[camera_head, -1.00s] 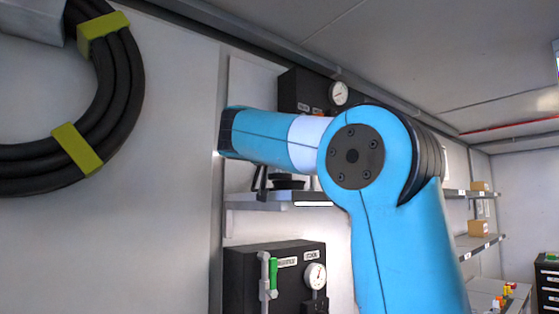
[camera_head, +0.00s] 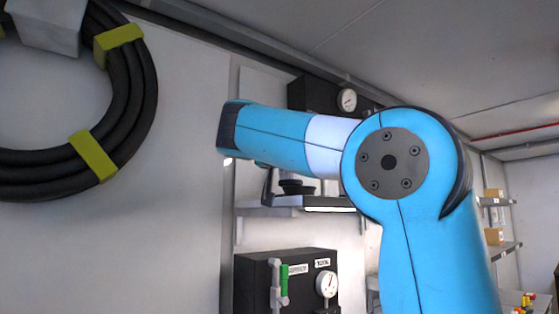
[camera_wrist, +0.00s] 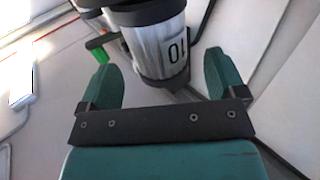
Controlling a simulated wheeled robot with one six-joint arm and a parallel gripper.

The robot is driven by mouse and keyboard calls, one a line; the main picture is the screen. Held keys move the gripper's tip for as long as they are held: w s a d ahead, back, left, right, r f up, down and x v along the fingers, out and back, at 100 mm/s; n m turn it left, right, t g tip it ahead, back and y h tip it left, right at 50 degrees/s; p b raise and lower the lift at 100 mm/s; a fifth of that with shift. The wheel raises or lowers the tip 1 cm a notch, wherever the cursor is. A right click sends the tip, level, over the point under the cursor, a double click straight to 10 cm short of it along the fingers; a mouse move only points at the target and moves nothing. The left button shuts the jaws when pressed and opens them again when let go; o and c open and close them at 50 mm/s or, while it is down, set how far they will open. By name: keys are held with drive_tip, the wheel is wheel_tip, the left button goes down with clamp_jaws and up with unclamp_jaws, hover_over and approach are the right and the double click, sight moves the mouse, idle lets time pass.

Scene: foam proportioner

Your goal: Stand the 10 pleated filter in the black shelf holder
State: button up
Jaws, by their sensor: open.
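In the wrist view, the pleated filter (camera_wrist: 160,45) has a pale ribbed body, black end caps and a label reading 10, upside down. It lies beyond and between the fingertips of my gripper (camera_wrist: 162,62). My gripper's green fingers are open, with gaps visible on both sides of the filter. In the head view my arm hides most of the gripper and I cannot make out the filter. A round black piece (camera_head: 297,187), possibly the shelf holder, sits on a wall shelf (camera_head: 290,212) below my forearm.
A black panel (camera_head: 265,268) with a gauge and a green-marked tube is below the shelf. Another black box (camera_head: 312,93) with a gauge is above. A coiled black hose (camera_head: 140,85) hangs at left. More shelves (camera_head: 505,250) with small boxes stand at far right.

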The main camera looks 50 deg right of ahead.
drive_tip(key=b+v, duration=0.1)
drive_tip(key=v, duration=0.7)
drive_tip(key=w+a+f+n+t+y, duration=0.2)
drive_tip(key=w+a+f+n+y, duration=0.35)
drive_tip(key=a+f, duration=0.35)
drive_tip(key=w+a+f+n+t+y, duration=0.2)
drive_tip(key=w+a+f+n+y, duration=0.35)
drive_tip(key=f, duration=0.55)
drive_tip(key=s+a+f+n+g+y, duration=0.25)
drive_tip(key=s+a+f, duration=0.2)
drive_tip(key=f, duration=0.25)
drive_tip(key=s+a+f+n+g+y, duration=0.25)
drive_tip(key=s+a+f+y, duration=0.2)
drive_tip(key=f, duration=0.25)
drive_tip(key=s+a+f+n+g+y, duration=0.1)
drive_tip(key=s+a+f+n+g, duration=0.1)
drive_tip(key=s+f, duration=0.3)
drive_tip(key=s+a+f+n+g+y, duration=0.1)
drive_tip(key=s+a+f+g, duration=0.3)
drive_tip(key=s, duration=0.8)
drive_tip(key=shift+s+a+f+n+g+y, duration=0.3)
drive_tip(key=shift+a+f+n, duration=0.2)
drive_tip(key=shift+a+f, duration=0.15)
drive_tip(key=shift+w, duration=0.1)
